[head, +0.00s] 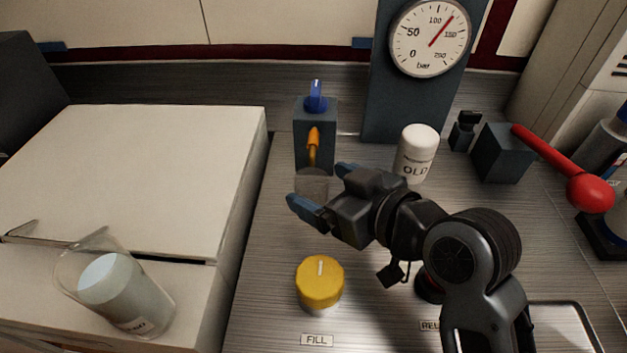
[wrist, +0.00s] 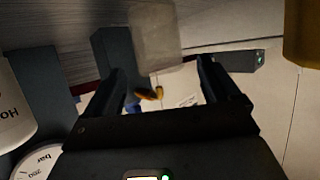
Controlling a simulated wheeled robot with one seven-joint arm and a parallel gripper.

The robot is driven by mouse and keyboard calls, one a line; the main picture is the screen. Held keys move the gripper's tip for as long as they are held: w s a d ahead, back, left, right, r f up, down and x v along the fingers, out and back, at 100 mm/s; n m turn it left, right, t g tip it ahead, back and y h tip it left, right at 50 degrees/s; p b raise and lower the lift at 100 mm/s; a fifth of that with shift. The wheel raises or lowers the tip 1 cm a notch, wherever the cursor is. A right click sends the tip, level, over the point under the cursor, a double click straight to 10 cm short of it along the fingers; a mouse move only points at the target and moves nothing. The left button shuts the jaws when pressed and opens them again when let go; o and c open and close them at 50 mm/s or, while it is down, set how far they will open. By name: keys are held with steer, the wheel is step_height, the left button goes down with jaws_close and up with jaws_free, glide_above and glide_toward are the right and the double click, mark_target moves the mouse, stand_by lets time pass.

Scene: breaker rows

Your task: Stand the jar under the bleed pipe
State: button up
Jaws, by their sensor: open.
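A small clear jar (head: 312,182) stands on the metal counter below the orange bleed pipe (head: 313,140), which comes out of a dark block with a blue lever. My gripper (head: 315,184) is open, with one blue-grey fingertip on each side of the jar's near side in the head view. In the wrist view the jar (wrist: 155,38) shows pale and see-through by my open gripper (wrist: 160,68), and the orange pipe (wrist: 149,93) shows between the fingers. I cannot tell whether the fingers touch the jar. Its lower part is partly hidden in the head view.
A white jar marked OLD (head: 416,155) stands right of my gripper. A red-knobbed lever (head: 565,165) juts at right. A glass beaker (head: 120,290) sits at left. The counter left of the cap is clear.

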steer(key=v, duration=0.8)
steer(key=shift+s+d+r, duration=0.1)
steer(key=shift+d, duration=0.05)
